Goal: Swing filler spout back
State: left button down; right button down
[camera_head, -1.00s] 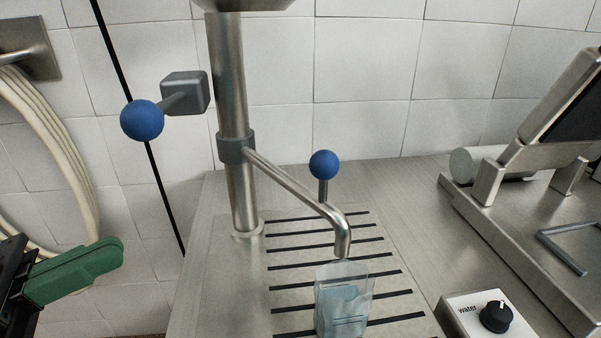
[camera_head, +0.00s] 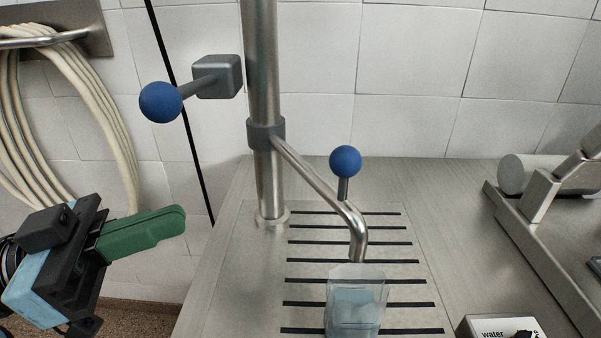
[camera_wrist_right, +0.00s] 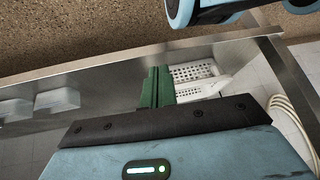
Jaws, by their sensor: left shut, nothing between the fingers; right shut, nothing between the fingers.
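The filler spout (camera_head: 312,182) is a bent metal tube on a grey collar (camera_head: 266,133) around an upright steel column (camera_head: 262,70). It slopes right and forward, its outlet above a clear container (camera_head: 357,300) holding something bluish. A blue ball knob (camera_head: 345,161) stands on a short stem on the spout. My left gripper (camera_head: 178,218), with green fingers, is shut and empty at the left, well apart from the spout and column. My right gripper (camera_wrist_right: 157,80) shows only in the right wrist view, its green fingers shut and empty. The spout is not recognisable there.
A second blue ball (camera_head: 160,102) on a lever sticks out left of the column from a grey block (camera_head: 217,77). The container stands on a slotted drain area. A coiled hose (camera_head: 92,110) hangs at left. A white perforated basket (camera_wrist_right: 193,72) lies beyond my right fingers.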

aim_at(331, 165)
pick_arm(q)
jog(key=p+x, duration=0.3)
jog(key=x, duration=0.3)
jog(key=p+x, duration=0.2)
jog(key=x, duration=0.4)
jog(key=shift+d+r+p, duration=0.3)
jog(key=shift+d+p, duration=0.1)
jog(key=shift+w+d, duration=0.25)
jog(key=shift+d, duration=0.35)
